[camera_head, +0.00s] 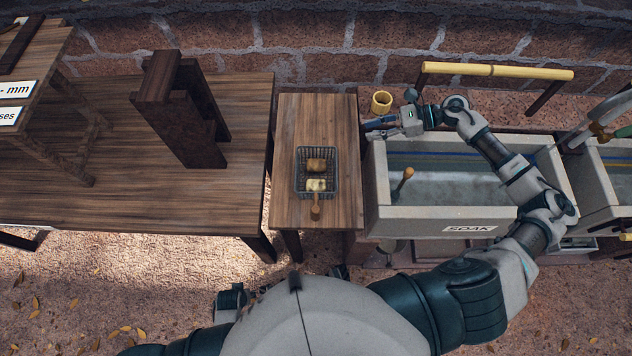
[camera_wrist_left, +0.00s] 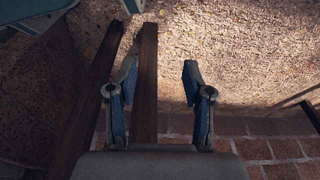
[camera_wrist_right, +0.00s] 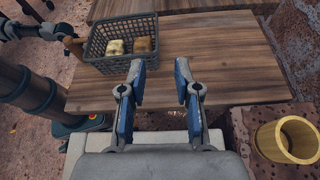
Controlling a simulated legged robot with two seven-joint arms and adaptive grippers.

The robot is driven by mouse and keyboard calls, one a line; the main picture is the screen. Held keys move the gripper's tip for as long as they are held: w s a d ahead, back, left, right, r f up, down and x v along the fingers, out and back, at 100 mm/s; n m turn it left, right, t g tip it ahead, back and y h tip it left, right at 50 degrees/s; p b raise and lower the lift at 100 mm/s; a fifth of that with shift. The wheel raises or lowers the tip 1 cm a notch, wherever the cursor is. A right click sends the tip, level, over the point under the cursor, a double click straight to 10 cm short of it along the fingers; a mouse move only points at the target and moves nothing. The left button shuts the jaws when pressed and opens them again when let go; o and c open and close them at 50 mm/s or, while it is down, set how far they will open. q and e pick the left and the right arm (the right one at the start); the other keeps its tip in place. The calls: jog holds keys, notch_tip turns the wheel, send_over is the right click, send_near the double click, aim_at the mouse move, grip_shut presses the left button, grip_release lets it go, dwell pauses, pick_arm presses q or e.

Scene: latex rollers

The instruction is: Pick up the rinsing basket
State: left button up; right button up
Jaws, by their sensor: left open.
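The rinsing basket (camera_head: 300,178) is a dark grey wire basket on the small wooden table. It holds a brown block and a pale yellow piece, and a wooden handle sticks out over its front edge. It also shows in the right wrist view (camera_wrist_right: 126,62), beyond the fingers and to the left. My right gripper (camera_head: 369,129) is beside the table's right edge, apart from the basket; its blue fingers are parted and empty in its wrist view (camera_wrist_right: 159,68). My left gripper (camera_wrist_left: 160,68) is open and empty over the ground, away from the basket.
The small table (camera_head: 345,110) has bare wood around the basket. A grey soak trough (camera_head: 420,222) with water stands to its right. A yellow cup (camera_head: 381,102) is behind my right gripper. A larger table (camera_head: 100,190) with a dark wooden stand (camera_head: 165,115) is at left.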

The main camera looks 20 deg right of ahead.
jog(key=f, duration=0.1)
send_near(316, 146)
jog(key=x, duration=0.4)
jog(key=shift+w+a+f+p, duration=0.25)
jog(key=shift+w+f+p, duration=0.05)
jog(key=shift+w+p, duration=0.1)
jog(key=x, duration=0.5)
jog(key=shift+s+a+f+p, duration=0.15)
jog(key=shift+a+f+p, duration=0.1)
jog(key=shift+a+p, duration=0.1)
pick_arm(q)
jog(key=shift+s+a+f, duration=0.1)
jog(key=shift+s+f, duration=0.2)
jog(key=shift+f, duration=0.3)
jog(key=shift+s+a+f, duration=0.1)
jog(key=shift+s+f, duration=0.2)
jog(key=shift+f, duration=0.3)
pick_arm(e)
jog(key=shift+d, duration=0.1)
grip_shut()
